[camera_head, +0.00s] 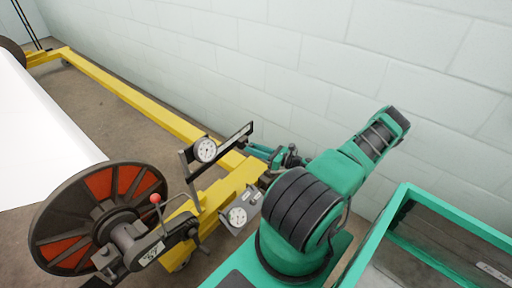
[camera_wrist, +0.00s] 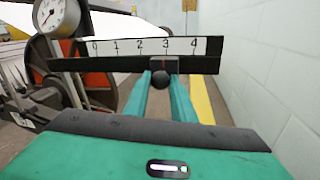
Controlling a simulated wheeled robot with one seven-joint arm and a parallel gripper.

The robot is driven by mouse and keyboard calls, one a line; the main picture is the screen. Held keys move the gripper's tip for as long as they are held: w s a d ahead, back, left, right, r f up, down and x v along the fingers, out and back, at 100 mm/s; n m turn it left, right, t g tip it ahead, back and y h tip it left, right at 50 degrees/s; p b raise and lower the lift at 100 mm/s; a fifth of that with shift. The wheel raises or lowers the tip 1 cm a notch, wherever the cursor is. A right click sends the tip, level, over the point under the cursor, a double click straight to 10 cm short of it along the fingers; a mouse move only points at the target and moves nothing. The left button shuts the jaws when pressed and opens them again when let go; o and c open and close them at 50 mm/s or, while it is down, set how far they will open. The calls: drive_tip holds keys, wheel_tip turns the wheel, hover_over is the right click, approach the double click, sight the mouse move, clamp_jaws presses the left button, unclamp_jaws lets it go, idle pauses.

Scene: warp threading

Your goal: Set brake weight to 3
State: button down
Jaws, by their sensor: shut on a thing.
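The brake beam is a dark bar (camera_wrist: 95,65) with a white scale (camera_wrist: 127,47) marked 0 to 4 in the wrist view. The brake weight, a small grey slider (camera_wrist: 165,63) with a thin red line, sits on the beam directly below the 3. Its round black knob (camera_wrist: 160,88) faces me. My gripper (camera_wrist: 161,82) has its two teal fingers on either side of the knob and is shut on it. In the head view the beam (camera_head: 237,136) tilts up to the right, with my gripper (camera_head: 259,150) at it. The weight is too small to tell there.
A dial gauge (camera_head: 205,149) stands at the beam's left, with another dial (camera_head: 237,216) below. A large dark wheel with red panels (camera_head: 97,185) and a red-knobbed lever (camera_head: 156,199) are at lower left. A yellow frame (camera_head: 140,101) runs along the pale wall (camera_head: 300,50); a teal-rimmed cart (camera_head: 385,225) is right.

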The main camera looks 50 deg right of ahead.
drive_tip(key=c, duration=1.5)
unclamp_jaws()
drive_tip(key=v, duration=1.1)
drive_tip(key=shift+w, duration=0.1)
drive_tip(key=a+r+n+g+y, duration=0.2)
drive_tip(key=a+r+n+g, duration=1)
drive_tip(key=n+g, duration=0.4)
drive_tip(key=s+a+r+n+h, duration=0.2)
drive_tip(key=s+a+r+n, duration=0.1)
drive_tip(key=r, duration=0.5)
drive_tip(key=s+a+r+n+g+h, duration=0.1)
drive_tip(key=s+a+r+n+h, duration=0.1)
drive_tip(key=s+a+r+n, duration=0.2)
drive_tip(key=s+a+r+n+h, duration=0.2)
drive_tip(key=s+a+r+n, duration=0.2)
drive_tip(key=s+r, duration=0.4)
drive_tip(key=shift+s+a+r+n+g+h, duration=0.15)
drive_tip(key=shift+r+n, duration=0.25)
drive_tip(key=shift+r, duration=0.65)
drive_tip(key=shift+s+a+r+n+g+h, duration=0.15)
drive_tip(key=shift+s+r+n+h, duration=0.2)
drive_tip(key=shift+r, duration=0.7)
